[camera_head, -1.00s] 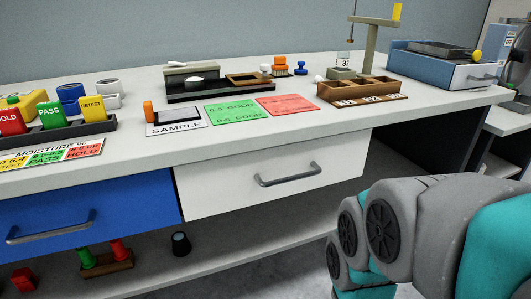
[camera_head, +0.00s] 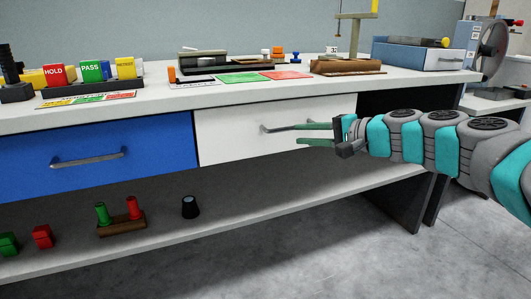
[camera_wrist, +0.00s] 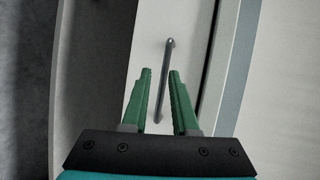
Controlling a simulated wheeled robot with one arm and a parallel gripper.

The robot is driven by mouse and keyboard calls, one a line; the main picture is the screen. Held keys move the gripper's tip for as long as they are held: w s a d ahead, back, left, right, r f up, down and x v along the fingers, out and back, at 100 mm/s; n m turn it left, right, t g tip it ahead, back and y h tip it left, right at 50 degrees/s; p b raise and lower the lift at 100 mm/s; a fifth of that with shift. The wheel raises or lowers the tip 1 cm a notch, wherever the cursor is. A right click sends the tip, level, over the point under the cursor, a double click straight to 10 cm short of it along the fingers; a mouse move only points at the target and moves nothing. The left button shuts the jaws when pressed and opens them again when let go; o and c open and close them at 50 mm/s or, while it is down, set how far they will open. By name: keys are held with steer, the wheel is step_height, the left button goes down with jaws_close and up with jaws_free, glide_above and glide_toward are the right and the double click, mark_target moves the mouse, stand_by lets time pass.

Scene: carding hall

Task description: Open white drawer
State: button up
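The white drawer (camera_head: 230,140) is in the bench front, right of the blue drawer, and looks shut. Its grey bar handle (camera_head: 268,128) is partly hidden behind my gripper in the head view. In the wrist view the handle (camera_wrist: 164,80) runs up and down the picture, between the lines of my two green fingers. My gripper (camera_head: 300,133) reaches in from the right in front of the drawer. In the wrist view my gripper (camera_wrist: 159,80) is open, with a gap on both sides of the handle. Whether the fingertips reach past the bar is hard to tell.
The blue drawer (camera_head: 95,155) with its own handle is to the left. The bench top (camera_head: 160,100) holds signs, blocks and trays. A lower shelf (camera_head: 240,215) carries a black cup (camera_head: 190,207) and red and green pieces. Open floor (camera_head: 330,250) lies in front.

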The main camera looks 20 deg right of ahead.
steer(key=shift+m+t+h, duration=0.3)
steer(key=shift+m+t, duration=0.4)
steer(key=w, duration=0.4)
steer(key=w+f, duration=0.1)
steer(key=w, duration=0.2)
jaws_close()
steer(key=shift+s, duration=0.1)
stand_by(0.9)
